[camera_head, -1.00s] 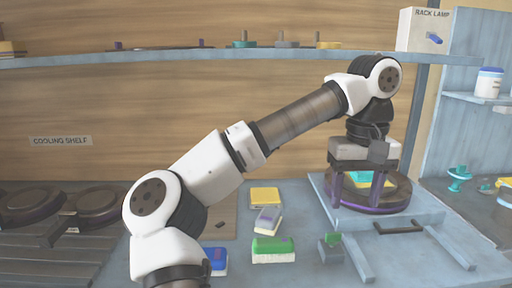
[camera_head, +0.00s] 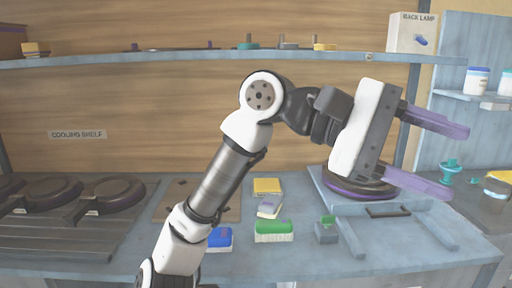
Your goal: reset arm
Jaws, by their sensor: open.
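My gripper (camera_head: 432,155) is in the upper right of the head view, turned sideways with its two purple fingers pointing right. The fingers are wide apart with nothing between them. My arm rises from the bottom, bends at the top and comes back down to the gripper. The gripper appears in front of the round dark plate press (camera_head: 345,190), whose purple-rimmed base shows below it. The gripper body hides the top of the press, so what lies on it cannot be seen.
Several blocks lie on the bench: yellow (camera_head: 267,186), green (camera_head: 273,231), blue (camera_head: 219,239). A shelf (camera_head: 180,58) crosses behind, with a rack lamp box (camera_head: 413,33) at right. Round dark plates (camera_head: 112,194) stand at left. Jars (camera_head: 477,80) sit on the right shelf.

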